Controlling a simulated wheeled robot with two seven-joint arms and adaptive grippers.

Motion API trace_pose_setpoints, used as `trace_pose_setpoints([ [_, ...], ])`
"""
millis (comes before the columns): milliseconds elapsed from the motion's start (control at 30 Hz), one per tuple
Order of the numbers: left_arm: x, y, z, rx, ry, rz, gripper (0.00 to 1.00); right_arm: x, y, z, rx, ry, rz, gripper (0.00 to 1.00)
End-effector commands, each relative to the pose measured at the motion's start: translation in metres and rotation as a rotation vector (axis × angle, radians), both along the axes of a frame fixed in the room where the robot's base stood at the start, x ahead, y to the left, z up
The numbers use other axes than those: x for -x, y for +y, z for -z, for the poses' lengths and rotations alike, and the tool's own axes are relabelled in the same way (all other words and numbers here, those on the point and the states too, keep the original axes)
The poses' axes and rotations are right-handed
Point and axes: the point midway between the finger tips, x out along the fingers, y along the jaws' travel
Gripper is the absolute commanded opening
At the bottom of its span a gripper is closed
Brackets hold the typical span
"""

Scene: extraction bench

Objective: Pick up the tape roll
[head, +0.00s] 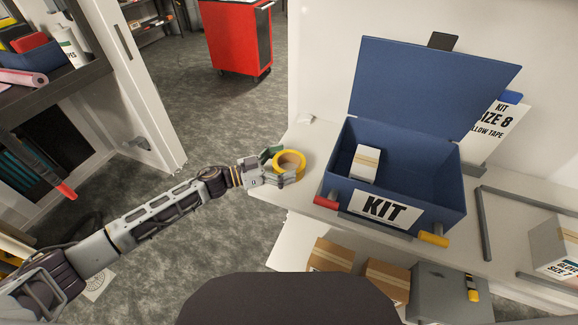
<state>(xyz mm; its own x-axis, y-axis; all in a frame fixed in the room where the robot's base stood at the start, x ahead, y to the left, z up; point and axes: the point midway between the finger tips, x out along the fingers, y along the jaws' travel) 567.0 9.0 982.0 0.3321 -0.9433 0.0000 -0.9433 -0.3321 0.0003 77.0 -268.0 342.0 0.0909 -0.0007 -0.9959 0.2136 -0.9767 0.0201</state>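The yellow tape roll (299,158) is at the left end of the white bench, with a tan core showing inside its ring. My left gripper (282,166) reaches it from the left. One finger is at the far side of the roll and the other at its near side, so the roll sits between them. I cannot tell whether the fingers press on the roll or stand just clear of it, nor whether the roll rests on the bench. My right gripper is not in view.
An open blue KIT box (447,200) with a small carton (365,163) inside stands right of the roll. A red-ended handle (326,202) is near the box's left front corner. A white sign (492,132) stands behind. Cartons (331,255) sit below the bench.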

Motion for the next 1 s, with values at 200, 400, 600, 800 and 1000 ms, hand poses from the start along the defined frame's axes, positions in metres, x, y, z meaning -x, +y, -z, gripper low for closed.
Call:
trace_pose_setpoints([
  [200,0.0,0.0,0.0,0.001,0.0,0.0,0.65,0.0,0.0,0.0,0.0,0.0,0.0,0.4],
  [400,0.0,0.0,-0.002,0.001,-0.001,0.0,0.65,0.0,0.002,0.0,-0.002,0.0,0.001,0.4],
  [600,0.0,0.0,-0.015,0.0,-0.004,0.002,0.65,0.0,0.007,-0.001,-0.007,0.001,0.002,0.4],
  [800,-0.001,0.0,-0.039,-0.001,-0.006,0.001,0.65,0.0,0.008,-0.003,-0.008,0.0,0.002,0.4],
  [1000,0.0,0.0,-0.067,0.001,-0.004,0.002,0.65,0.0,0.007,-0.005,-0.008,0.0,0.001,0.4],
])
